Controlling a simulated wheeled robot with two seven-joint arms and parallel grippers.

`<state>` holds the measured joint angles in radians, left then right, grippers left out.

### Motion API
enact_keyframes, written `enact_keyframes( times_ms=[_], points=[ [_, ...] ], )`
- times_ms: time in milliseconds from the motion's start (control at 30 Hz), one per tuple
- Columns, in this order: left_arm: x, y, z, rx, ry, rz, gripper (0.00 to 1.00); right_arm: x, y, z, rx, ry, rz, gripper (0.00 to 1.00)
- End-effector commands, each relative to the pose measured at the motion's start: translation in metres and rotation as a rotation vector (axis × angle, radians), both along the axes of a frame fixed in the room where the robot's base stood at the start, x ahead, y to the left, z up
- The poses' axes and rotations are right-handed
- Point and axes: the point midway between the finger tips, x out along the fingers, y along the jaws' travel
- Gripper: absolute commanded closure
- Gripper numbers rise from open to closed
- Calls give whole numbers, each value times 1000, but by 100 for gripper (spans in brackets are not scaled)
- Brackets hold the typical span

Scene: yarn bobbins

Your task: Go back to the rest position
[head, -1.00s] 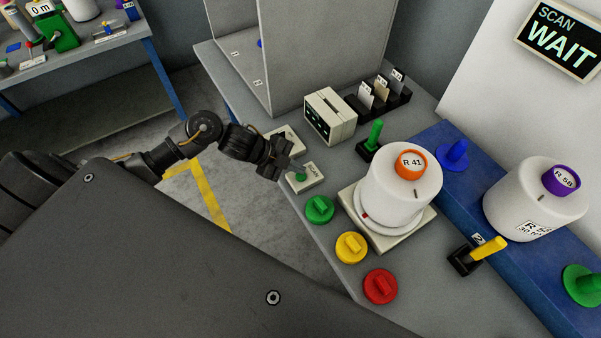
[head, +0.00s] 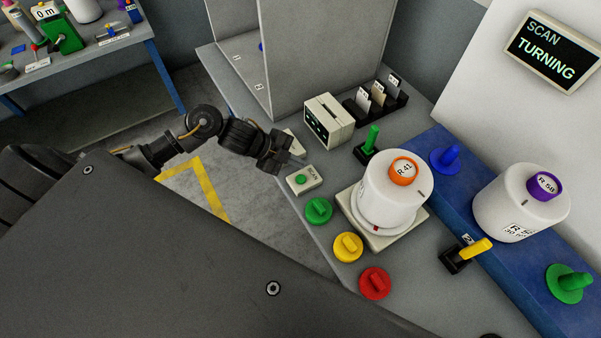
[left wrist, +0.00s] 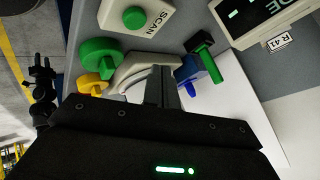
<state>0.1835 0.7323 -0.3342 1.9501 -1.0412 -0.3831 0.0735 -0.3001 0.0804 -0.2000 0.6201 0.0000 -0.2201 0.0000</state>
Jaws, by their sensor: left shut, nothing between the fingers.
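My left gripper (head: 280,160) is shut and empty in the head view. It hangs just off the left edge of the table, beside the SCAN button box (head: 303,180). In the left wrist view its fingers (left wrist: 162,88) are together, and the SCAN button box (left wrist: 137,15) lies beyond them, apart from them. A white bobbin labelled R 41 with an orange top (head: 395,190) stands upright on a turntable base (head: 378,238). The sign (head: 553,50) reads SCAN TURNING. My right gripper is not in view.
Green (head: 318,210), yellow (head: 348,246) and red (head: 375,283) knobs line the table's near edge. A second white bobbin with a purple top (head: 520,203) stands on the blue strip (head: 420,150). A grey partition (head: 315,60) rises behind.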

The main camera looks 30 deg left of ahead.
Motion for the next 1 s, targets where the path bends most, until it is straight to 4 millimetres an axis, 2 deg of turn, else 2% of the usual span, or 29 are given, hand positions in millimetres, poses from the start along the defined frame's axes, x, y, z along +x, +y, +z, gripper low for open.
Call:
enact_keyframes(
  times_ms=[600,733,833,900,1000],
  points=[
    [0,0,0,-1,0,1,100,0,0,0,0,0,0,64],
    [-3,-12,-3,-17,-15,50,100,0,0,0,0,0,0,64],
    [-9,-31,-7,-46,-35,184,100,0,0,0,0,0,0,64],
    [-18,-39,-8,-74,-28,343,100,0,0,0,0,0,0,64],
    [-43,-36,-10,-105,41,622,100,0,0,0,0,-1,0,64]
  ],
)
